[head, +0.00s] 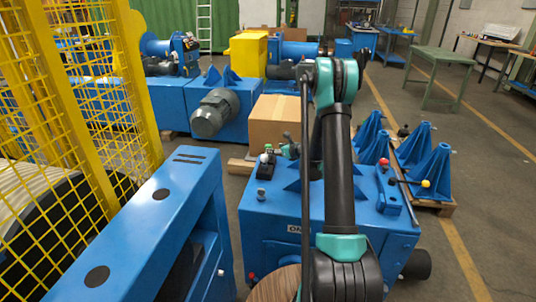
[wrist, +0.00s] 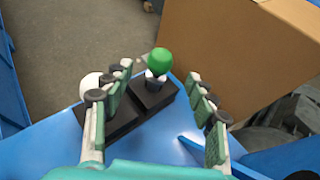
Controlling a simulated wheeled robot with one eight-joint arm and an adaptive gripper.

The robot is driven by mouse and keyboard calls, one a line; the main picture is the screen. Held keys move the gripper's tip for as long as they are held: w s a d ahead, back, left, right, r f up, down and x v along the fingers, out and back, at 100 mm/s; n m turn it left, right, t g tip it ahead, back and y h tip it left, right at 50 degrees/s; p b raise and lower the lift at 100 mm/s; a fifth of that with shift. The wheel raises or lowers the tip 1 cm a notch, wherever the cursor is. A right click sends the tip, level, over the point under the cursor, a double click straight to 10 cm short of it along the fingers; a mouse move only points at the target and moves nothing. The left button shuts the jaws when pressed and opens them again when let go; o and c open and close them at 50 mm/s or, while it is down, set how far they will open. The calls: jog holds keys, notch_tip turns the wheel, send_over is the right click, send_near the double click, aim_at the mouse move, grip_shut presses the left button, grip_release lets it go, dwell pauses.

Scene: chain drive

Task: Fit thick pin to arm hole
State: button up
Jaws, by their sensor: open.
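In the wrist view, a green ball-topped pin (wrist: 158,62) stands upright in a black block (wrist: 152,98), and a white ball (wrist: 92,84) is partly hidden behind the left finger. I cannot tell which is the thick pin. My gripper (wrist: 162,88) is open and empty, its fingers spread either side of the green pin, with no visible contact. In the head view, the white ball (head: 264,158) and black block (head: 265,170) sit at the blue machine's far left corner, beside my gripper (head: 284,150). I cannot identify the arm hole for certain.
A cardboard box (head: 272,120) stands just behind the blue machine top (head: 275,205). A long blue beam with dark round spots (head: 160,195) lies to the left, beside a yellow mesh fence (head: 85,110). Blue stands (head: 425,165) and a lever with a yellow knob (head: 425,183) are right.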

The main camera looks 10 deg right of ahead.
aim_at(270, 147)
jog(key=shift+x, duration=3.85)
jog(key=shift+r, duration=0.15)
jog(key=shift+c, duration=0.6)
grip_shut()
